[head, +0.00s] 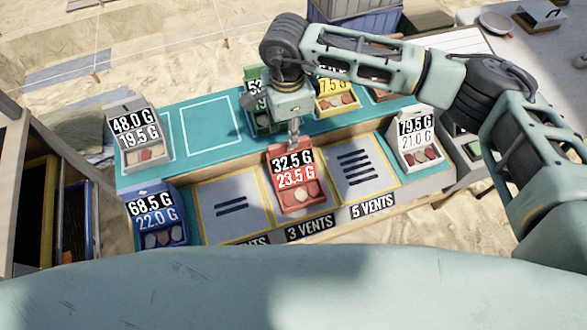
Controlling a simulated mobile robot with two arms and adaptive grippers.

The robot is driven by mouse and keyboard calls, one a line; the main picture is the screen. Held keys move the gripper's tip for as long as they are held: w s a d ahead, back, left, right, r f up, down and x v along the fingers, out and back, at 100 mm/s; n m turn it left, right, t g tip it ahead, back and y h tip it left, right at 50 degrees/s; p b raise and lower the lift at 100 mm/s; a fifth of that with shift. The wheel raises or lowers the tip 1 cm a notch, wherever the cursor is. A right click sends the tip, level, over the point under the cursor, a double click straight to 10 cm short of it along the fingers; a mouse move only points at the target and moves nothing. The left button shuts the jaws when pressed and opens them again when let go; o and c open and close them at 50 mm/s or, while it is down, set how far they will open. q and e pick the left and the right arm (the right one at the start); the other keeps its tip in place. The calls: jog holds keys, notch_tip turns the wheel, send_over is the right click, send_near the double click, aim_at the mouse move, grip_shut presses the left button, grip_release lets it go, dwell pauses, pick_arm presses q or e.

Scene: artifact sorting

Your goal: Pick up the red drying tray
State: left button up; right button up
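The red drying tray (298,196) is at the middle panel of the bench, above the "3 VENTS" label. Its raised back shows 32.5 G and 23.5 G, and several pale pieces lie in its front. My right gripper (294,138) points down at the top edge of the tray's back, at or very near contact. Its fingers look close together, but they are small and seen from above, so whether they grip the edge is unclear. My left gripper is not in view.
A blue tray (157,236) and a white tray (148,154) stand left; another white tray (422,157) stands right. A green tray (258,119) is partly hidden behind my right arm, beside a yellow tray (336,103). Panels with two bars (218,222) and several bars (376,188) are empty.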

notch_tip(320, 180, down, 5)
jog(key=p, duration=0.3)
jog(key=shift+w+f, duration=0.1)
jog(key=shift+f, duration=0.55)
jog(key=shift+c, duration=0.2)
grip_shut()
